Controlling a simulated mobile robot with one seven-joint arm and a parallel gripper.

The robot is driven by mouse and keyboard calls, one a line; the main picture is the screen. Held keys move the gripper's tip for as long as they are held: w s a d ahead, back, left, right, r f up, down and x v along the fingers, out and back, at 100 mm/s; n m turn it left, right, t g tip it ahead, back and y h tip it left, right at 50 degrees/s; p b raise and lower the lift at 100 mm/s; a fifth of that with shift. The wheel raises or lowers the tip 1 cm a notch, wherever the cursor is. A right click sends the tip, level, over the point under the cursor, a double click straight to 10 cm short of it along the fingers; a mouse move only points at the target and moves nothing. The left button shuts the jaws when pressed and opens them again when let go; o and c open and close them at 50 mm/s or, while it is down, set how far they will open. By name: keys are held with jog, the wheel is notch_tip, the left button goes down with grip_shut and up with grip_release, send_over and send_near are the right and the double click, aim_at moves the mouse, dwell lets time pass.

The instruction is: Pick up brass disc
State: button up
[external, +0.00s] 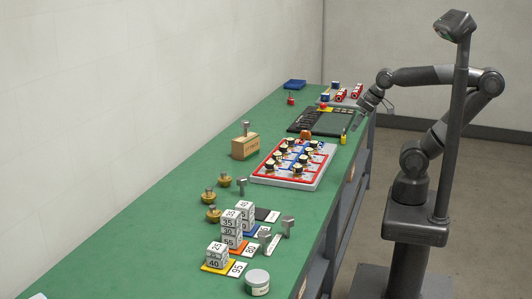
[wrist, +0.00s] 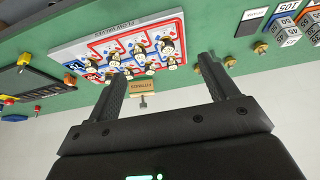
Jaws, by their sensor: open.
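Several round brass pieces with knobs stand on the green bench in the external view: one (external: 225,181) near the wooden block, another (external: 209,197) and a third (external: 213,215) nearer the camera. Brass pieces also show in the wrist view, one (wrist: 229,61) beside the right finger and one (wrist: 260,47) farther right. I cannot tell which is the task's brass disc. My gripper (external: 357,121) is over the bench's right edge near the black tray, well away from these pieces. In the wrist view my gripper (wrist: 164,72) is open, with nothing held between its fingers.
A red-and-blue board (external: 316,181) with several pieces lies mid-bench. A black tray (external: 334,128) lies farther back. White number cubes (external: 217,261) and a lidded jar (external: 257,284) are at the near end. Bare green bench lies left of the brass pieces.

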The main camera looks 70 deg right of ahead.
aim_at(218, 212)
jog(key=w+a+f+m+g+y, duration=0.1)
jog(key=w+a+f+m+y, duration=0.2)
jog(key=w+a, duration=0.45)
jog(key=w+a+m+g+y, duration=0.1)
jog(key=w+a+m+y, duration=0.3)
jog(key=w+a, duration=0.35)
jog(key=w+a+f+m+y, duration=0.2)
jog(key=w+a+m+y, duration=0.15)
jog(key=w+a, duration=0.4)
jog(key=w+a+f+m+t, duration=0.1)
jog(key=w+a+f+m, duration=0.2)
jog(key=w+f+m, duration=0.1)
jog(key=w+a+f+m+t, duration=0.1)
jog(key=w+a+f+m, duration=0.2)
jog(key=w+f+m, duration=0.2)
jog(key=w+a+f+m+t, duration=0.1)
jog(key=w+a+f+m, duration=0.3)
jog(key=f, duration=0.5)
jog(key=shift+w+m+t+y, duration=0.35)
jog(key=shift+w+m, duration=0.2)
jog(key=shift+w, duration=0.55)
jog(key=x, duration=0.4)
jog(key=shift+w+a+f, duration=0.15)
jog(key=shift+w+a, duration=0.05)
jog(key=shift+x, duration=3.05)
jog(key=shift+c, duration=0.2)
